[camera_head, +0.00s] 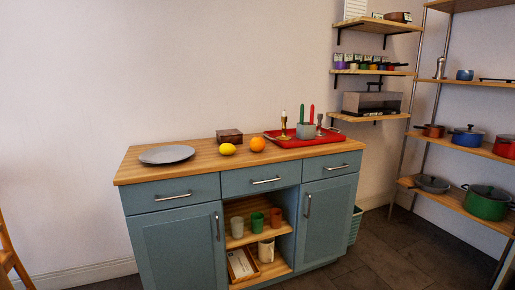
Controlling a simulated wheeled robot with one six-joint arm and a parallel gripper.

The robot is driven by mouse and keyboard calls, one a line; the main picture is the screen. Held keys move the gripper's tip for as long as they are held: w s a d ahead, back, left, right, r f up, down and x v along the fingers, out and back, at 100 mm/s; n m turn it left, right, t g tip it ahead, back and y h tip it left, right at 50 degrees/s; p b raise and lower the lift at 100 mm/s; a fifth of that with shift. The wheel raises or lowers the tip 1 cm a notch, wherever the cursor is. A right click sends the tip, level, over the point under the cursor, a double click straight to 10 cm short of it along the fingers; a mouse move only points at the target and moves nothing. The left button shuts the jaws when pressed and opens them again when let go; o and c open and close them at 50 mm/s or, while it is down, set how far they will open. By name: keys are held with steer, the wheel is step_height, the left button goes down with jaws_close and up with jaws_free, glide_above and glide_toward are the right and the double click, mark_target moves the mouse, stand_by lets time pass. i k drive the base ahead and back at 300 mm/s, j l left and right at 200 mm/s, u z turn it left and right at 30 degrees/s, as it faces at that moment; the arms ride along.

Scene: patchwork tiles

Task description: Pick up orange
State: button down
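The orange (257,144) is a small round fruit on the wooden top of a blue-grey cabinet (172,191). It sits just right of a yellow lemon (228,149) and left of a red tray (305,140). Nothing covers it. My gripper is not in view.
A grey plate (167,155) lies at the left of the cabinet top, and a dark wooden box (229,136) stands behind the lemon. Candlesticks and candles stand on the tray. Wall shelves and a pot rack (455,147) are at the right. Dark floor (385,255) is bare at lower right.

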mark_target(258, 144)
steer(key=i+l, duration=0.1)
steer(key=i, duration=0.7)
steer(key=i+u, duration=0.1)
steer(key=i, duration=0.75)
steer(key=i+l, duration=0.2)
steer(key=i, duration=0.6)
steer(key=j+u, duration=0.05)
